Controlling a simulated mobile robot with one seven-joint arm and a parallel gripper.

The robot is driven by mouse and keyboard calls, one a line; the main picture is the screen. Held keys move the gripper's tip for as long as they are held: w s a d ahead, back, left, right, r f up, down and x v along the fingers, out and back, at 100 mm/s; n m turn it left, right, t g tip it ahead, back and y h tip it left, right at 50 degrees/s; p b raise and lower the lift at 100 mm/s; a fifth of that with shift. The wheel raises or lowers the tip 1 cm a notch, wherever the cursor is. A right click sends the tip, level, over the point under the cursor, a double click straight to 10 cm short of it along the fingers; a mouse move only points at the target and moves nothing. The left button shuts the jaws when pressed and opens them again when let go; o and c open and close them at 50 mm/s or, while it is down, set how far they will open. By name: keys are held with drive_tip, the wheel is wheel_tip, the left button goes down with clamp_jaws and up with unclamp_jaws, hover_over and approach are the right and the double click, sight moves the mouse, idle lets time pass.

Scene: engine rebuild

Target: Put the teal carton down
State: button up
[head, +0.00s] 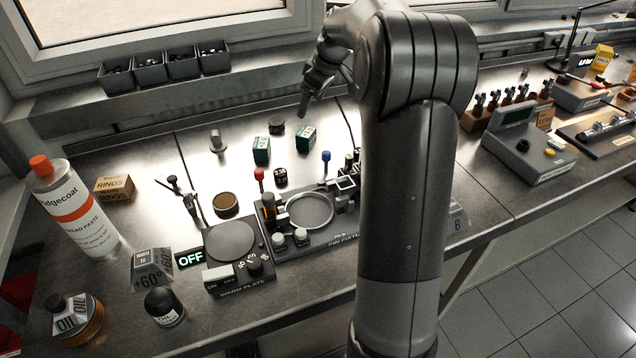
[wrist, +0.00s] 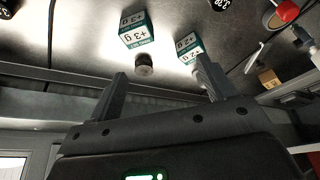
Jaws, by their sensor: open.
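Two teal-and-white cartons stand on the metal bench. The right one (head: 305,137) is marked +3 g in the wrist view (wrist: 137,30). The left one (head: 261,150) is marked with a 2 in the wrist view (wrist: 188,47). My gripper (head: 304,112) is above the back of the bench, behind the right carton. In the wrist view my gripper (wrist: 162,82) is open, its fingers spread with no carton between them. One finger overlaps the edge of the 2-marked carton in that view; I cannot tell whether they touch.
A small dark cylinder (head: 276,126) stands behind and between the cartons. A black cylinder (head: 280,176) and the pin fixture (head: 310,212) are in front. A grey weight (head: 217,141) stands to the left. Grey bins (head: 183,64) sit on the back ledge. Bench is bare around the grey weight.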

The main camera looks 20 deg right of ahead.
drive_tip(key=s+a+r+m+h, duration=0.1)
drive_tip(key=s+a+r, duration=0.25)
drive_tip(key=s, duration=0.25)
drive_tip(key=s+a+r+m, duration=0.1)
drive_tip(key=s+a+r, duration=0.2)
drive_tip(key=s+a, duration=0.15)
drive_tip(key=s+a+f+m+t, duration=0.1)
drive_tip(key=s+a+f+m, duration=0.1)
drive_tip(key=s, duration=1.1)
drive_tip(key=s+a+f+m+t+h, duration=0.1)
drive_tip(key=s+a+f+m, duration=0.1)
drive_tip(key=s, duration=1.1)
drive_tip(key=shift+s+a+m+h, duration=0.3)
drive_tip(key=shift+s+a+m, duration=0.1)
drive_tip(key=shift+a+m, duration=0.5)
drive_tip(key=shift+o, duration=0.4)
drive_tip(key=shift+d, duration=0.1)
